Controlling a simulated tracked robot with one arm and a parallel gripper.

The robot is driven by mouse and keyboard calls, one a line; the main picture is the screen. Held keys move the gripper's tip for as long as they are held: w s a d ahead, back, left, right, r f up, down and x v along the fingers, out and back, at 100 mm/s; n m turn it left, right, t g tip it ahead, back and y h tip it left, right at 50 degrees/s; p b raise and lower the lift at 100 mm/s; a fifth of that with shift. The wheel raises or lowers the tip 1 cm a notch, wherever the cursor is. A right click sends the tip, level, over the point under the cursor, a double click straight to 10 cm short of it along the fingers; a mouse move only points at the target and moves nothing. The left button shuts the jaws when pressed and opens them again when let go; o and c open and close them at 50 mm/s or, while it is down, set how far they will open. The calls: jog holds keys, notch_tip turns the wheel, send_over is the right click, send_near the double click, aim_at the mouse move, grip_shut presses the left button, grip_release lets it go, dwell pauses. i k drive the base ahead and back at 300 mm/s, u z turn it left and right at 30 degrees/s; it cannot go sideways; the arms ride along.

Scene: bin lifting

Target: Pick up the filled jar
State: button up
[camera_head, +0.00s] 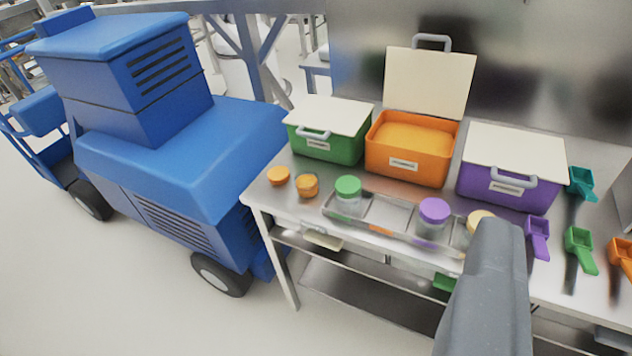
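A small jar (307,187) that looks filled with orange stuff stands near the left end of the metal table. A flat orange lid (278,176) lies just left of it. A clear jar with a green lid (348,196), one with a purple lid (432,219) and one with a cream lid (479,219) stand along a metal tray; they look empty. My gripper (490,285) shows as one grey part at the lower right, well away from the orange jar. It partly hides the cream-lidded jar. Its finger opening cannot be made out.
Behind the jars are a closed green bin (329,148), an open orange bin (406,169) with orange contents, and a closed purple bin (507,190). Coloured scoops (579,251) lie at the right. A blue vehicle (180,160) stands left of the table (262,195). Floor is clear at lower left.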

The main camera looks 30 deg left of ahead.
aim_at(306, 180)
jog(key=u, duration=1.25)
jog(key=i, duration=1.1)
jog(key=z, duration=1.2)
